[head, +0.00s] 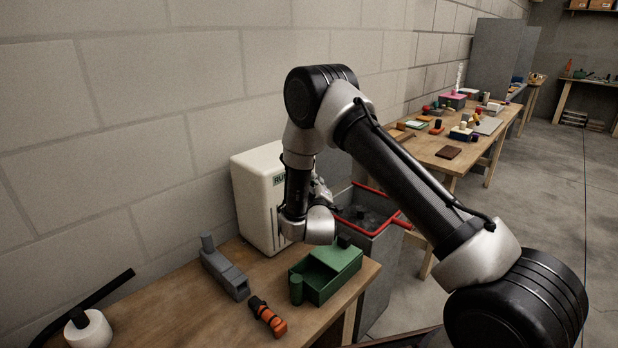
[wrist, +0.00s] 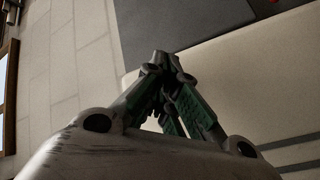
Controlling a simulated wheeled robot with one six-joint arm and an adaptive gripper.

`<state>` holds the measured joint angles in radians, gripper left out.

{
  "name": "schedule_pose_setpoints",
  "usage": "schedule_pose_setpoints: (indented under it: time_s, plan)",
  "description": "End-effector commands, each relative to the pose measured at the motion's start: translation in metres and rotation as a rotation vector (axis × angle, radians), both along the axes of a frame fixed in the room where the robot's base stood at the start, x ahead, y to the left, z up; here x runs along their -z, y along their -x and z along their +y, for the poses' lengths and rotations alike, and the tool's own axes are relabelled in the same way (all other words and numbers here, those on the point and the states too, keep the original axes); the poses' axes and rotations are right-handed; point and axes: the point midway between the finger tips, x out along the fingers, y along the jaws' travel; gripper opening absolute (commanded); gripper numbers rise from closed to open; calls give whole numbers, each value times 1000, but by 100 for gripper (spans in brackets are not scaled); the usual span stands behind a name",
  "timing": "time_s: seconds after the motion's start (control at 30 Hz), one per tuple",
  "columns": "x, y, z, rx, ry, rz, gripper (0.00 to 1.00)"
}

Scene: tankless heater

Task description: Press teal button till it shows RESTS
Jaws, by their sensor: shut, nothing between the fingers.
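The white heater box (head: 254,205) stands upright on the wooden bench against the wall. A small green display (head: 279,180) on its front shows letters starting "RU"; my arm covers the rest. No teal button shows in either view; my arm hides part of the heater's front in the head view. My gripper (wrist: 166,62) is shut and empty in the wrist view, with a pale panel (wrist: 240,90), apparently the heater's, beyond its fingers. Whether the fingertips touch it, I cannot tell. In the head view the gripper is mostly hidden behind my wrist.
On the bench lie a green open box (head: 325,274), a grey tool (head: 225,273), an orange-and-black tool (head: 267,317) and a white roll (head: 88,329). A grey bin with a red rim (head: 369,187) stands right of the heater. A cluttered table (head: 430,146) stands beyond.

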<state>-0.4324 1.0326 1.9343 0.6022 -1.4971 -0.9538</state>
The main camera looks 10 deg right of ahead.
Motion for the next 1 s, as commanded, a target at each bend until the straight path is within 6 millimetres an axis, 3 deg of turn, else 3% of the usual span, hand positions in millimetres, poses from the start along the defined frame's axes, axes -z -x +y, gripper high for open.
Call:
schedule_pose_setpoints:
  time_s: [0.43,1.0]
  plan:
    - [-1,-5,4,-1,-1,-2,0]
    - [-1,5,-3,-1,0,-1,0]
